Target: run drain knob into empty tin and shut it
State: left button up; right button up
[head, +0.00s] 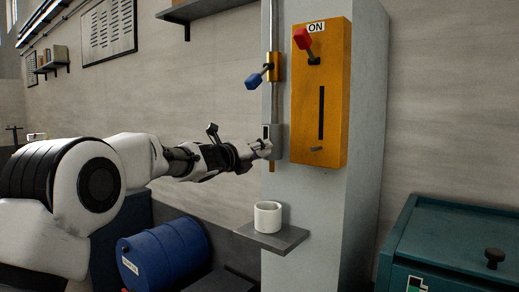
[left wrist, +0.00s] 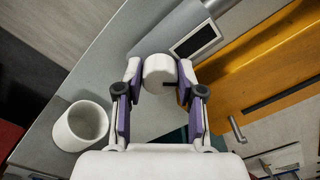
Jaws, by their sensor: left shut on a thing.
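The drain knob (left wrist: 158,70) is a short white cylinder with a dark mark, on the grey housing with a small dark window (left wrist: 195,40). My left gripper (left wrist: 160,74) is shut on it, one finger on each side. In the head view my left gripper (head: 263,148) is at the housing (head: 276,140) on the column and mostly hides the knob. A short copper-coloured spout (head: 271,166) sticks out below the housing. The tin (head: 267,217) is a white, open cup, upright on a small grey shelf below the spout; it also shows in the left wrist view (left wrist: 81,126). Its bottom is not clear.
A yellow box (head: 335,95) with a red-handled lever (head: 303,40) and an ON label is right of the housing. A blue-handled valve (head: 257,79) sits on the pipe above. A blue drum (head: 163,256) lies below left. A teal cabinet (head: 450,235) stands at right.

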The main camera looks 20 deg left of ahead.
pick_arm(q)
jog(key=shift+f+n+p, duration=0.15)
jog(key=shift+n+p, duration=2.1)
jog(key=shift+n, duration=2.15)
jog(key=o, duration=1.1)
jog(key=shift+o, duration=0.2)
jog(key=shift+a, duration=0.1)
jog(key=v, duration=1.2)
